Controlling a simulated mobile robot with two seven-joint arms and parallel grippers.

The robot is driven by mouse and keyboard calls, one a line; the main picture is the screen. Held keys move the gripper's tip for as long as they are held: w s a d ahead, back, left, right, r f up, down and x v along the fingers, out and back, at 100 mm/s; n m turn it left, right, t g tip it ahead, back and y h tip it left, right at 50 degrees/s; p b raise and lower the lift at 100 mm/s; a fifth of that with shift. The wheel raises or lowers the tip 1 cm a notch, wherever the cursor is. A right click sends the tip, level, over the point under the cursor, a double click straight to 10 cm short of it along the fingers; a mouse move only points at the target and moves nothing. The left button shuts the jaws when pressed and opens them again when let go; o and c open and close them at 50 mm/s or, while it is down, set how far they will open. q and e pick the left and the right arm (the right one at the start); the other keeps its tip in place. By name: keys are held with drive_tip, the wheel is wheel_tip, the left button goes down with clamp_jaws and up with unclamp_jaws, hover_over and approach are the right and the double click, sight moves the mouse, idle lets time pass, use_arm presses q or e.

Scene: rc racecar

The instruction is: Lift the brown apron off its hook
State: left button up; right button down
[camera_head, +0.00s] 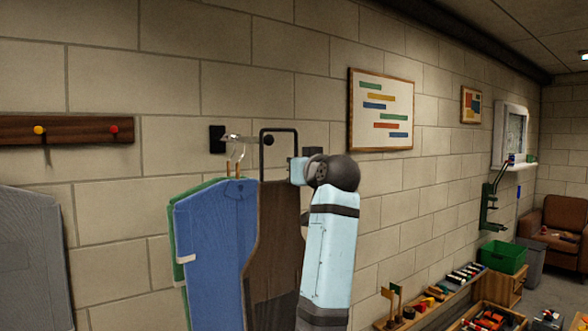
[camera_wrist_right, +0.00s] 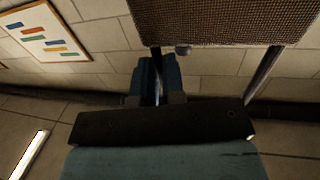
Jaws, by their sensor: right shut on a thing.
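The brown apron (camera_head: 275,235) hangs upright at the right of a blue shirt (camera_head: 215,235), with its stiff dark neck loop (camera_head: 279,130) above. A metal hook (camera_head: 240,138) runs from a dark wall plate; its dark ball end (camera_head: 268,140) shows inside the loop, below its top bar. I cannot tell if the loop touches it. My right gripper (camera_head: 297,171) is at the loop's right side. My left gripper is not in view.
Blue and green shirts hang close to the apron's left. A wooden peg rail (camera_head: 70,130) and grey garment (camera_head: 30,255) are farther left. A framed picture (camera_head: 381,110) hangs right. A low bench with small items (camera_head: 430,303) stands along the wall.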

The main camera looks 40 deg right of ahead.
drive_tip(key=shift+r+p, duration=1.1)
drive_tip(key=shift+r, duration=0.25)
drive_tip(key=shift+s, duration=0.1)
drive_tip(key=s+p, duration=0.1)
drive_tip(key=s, duration=0.8)
idle(0.3)
drive_tip(key=shift+w+f, duration=0.1)
idle(0.4)
